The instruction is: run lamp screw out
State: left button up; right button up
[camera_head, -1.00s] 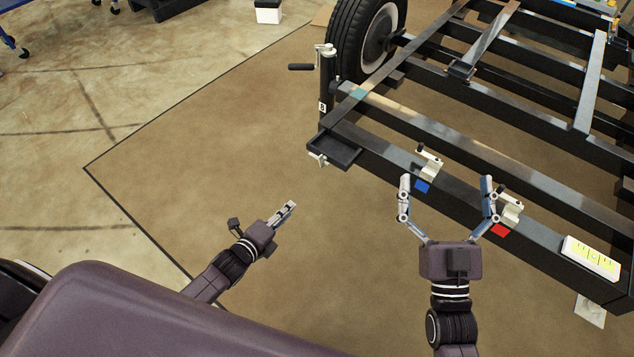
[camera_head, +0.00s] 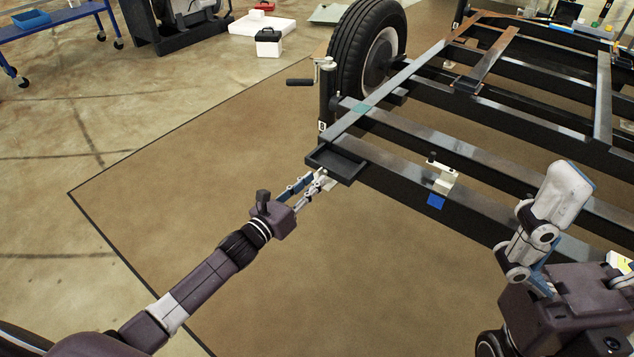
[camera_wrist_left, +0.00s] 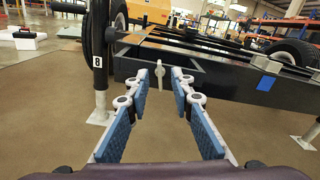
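A small pale wing-shaped screw (camera_wrist_left: 183,77) shows in the left wrist view, in front of the dark frame beam and between my left fingertips in the picture. I take it for the lamp screw. In the head view it sits by the tray at the frame corner, largely hidden by my fingers. My left gripper (camera_head: 314,181) is open just short of it; the left wrist view shows its blue-padded fingers (camera_wrist_left: 168,84) apart with nothing between the pads. I cannot tell if they touch the screw. My right gripper (camera_head: 545,230) is large at the lower right; its opening is unclear.
A black tray (camera_head: 336,163) sits on the frame corner above my left gripper. A crank post (camera_head: 325,95) and tyre (camera_head: 367,50) stand behind.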

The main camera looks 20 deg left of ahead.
pick_arm(q)
jog(key=shift+b+x, duration=0.3)
jog(key=shift+x, duration=0.9)
jog(key=shift+c, duration=0.7)
grip_shut()
